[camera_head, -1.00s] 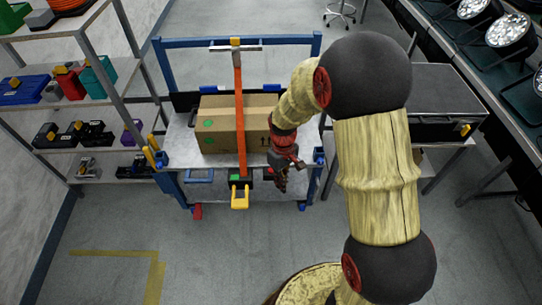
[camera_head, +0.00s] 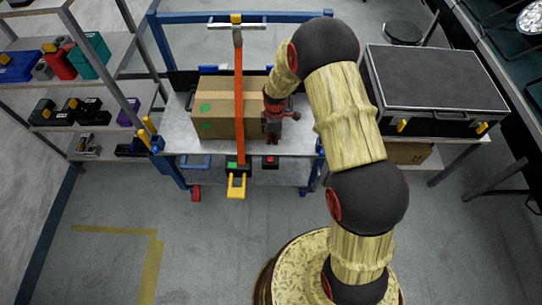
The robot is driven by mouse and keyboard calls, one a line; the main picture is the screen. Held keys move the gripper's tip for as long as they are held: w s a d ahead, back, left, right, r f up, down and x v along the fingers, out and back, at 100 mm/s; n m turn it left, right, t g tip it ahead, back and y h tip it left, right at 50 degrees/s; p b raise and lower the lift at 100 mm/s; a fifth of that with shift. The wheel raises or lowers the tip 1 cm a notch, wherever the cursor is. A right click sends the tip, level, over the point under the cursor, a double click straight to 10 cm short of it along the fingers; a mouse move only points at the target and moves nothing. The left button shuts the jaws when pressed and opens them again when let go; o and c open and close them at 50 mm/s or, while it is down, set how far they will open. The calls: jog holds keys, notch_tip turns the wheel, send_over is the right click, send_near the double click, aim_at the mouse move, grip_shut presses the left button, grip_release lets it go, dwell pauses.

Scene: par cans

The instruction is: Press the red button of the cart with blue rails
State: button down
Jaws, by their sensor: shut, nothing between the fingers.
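The cart with blue rails (camera_head: 315,172) stands in the middle of the head view. On its front edge is a small dark box with a red button (camera_head: 270,161). To the left is another dark box with a green button (camera_head: 233,165), partly behind an orange-handled tool. My gripper (camera_head: 272,139) is shut and empty. It points down in front of the right part of a cardboard box, just above the red button in the picture. I cannot tell how far apart they are; no contact shows.
The cardboard box (camera_head: 228,105) stands on the cart's top. The long orange handle (camera_head: 238,95) rises in front of it. Shelves with tools (camera_head: 100,95) stand at left. A table with a black case (camera_head: 430,90) stands at right. The floor in front is clear.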

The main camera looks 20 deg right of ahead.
aim_at(271, 161)
jog(key=shift+f, duration=0.1)
jog(key=f+b, duration=0.1)
jog(key=f, duration=0.3)
jog(key=f+b, duration=0.1)
jog(key=f, duration=0.4)
jog(key=f+b, duration=0.2)
jog(key=f, duration=0.2)
jog(key=shift+w+a+f, duration=0.1)
jog(key=shift+a+f, duration=0.2)
jog(key=shift+f, duration=0.05)
notch_tip(271, 161, down, 2)
jog(key=shift+f+b, duration=0.2)
jog(key=shift+b, duration=0.45)
jog(key=shift+s, duration=0.3)
notch_tip(271, 161, up, 14)
jog(key=p, duration=0.5)
jog(key=shift+w+d+r, duration=0.25)
